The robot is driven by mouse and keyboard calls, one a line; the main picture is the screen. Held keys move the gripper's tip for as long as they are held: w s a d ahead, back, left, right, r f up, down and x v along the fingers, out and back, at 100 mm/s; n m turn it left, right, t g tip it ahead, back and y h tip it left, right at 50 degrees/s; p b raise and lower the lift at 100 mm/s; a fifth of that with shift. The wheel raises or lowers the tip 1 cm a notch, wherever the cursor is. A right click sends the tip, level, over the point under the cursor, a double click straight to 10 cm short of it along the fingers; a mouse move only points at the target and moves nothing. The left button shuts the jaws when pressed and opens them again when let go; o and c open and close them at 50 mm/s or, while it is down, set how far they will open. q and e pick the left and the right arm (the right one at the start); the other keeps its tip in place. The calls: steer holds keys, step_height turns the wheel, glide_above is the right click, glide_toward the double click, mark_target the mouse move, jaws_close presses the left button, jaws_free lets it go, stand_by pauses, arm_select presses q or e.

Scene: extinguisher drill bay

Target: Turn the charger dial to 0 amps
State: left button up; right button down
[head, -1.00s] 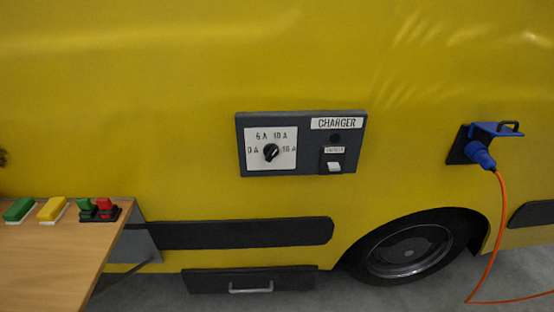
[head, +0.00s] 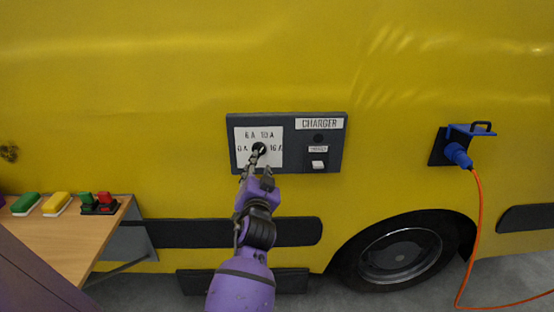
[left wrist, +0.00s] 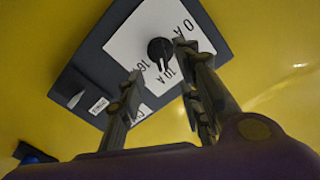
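The charger panel (head: 335,130) is a dark plate on the yellow vehicle side. Its white dial face (head: 240,134) carries amp labels and a round black knob (head: 259,148). The knob also shows in the left wrist view (left wrist: 160,51), its pointer seeming to face the 10 A label. My left gripper (head: 260,164) is just in front of and below the knob, partly covering the dial's lower part. In the left wrist view my left gripper (left wrist: 157,60) is open, fingers spread, one tip close beside the knob. Contact cannot be told. My right gripper is out of view.
A white switch (head: 318,165) is on the panel's right half. A blue plug (head: 457,154) with an orange cable (head: 478,230) is farther right. A wooden table (head: 60,240) at left holds green, yellow and red items. A dark rail (head: 180,234) runs below the panel.

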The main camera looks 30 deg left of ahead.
mark_target(259, 150)
arm_select(q)
steer(key=x, duration=0.7)
steer(key=shift+w+a, duration=0.1)
steer(key=shift+c, duration=0.5)
jaws_close()
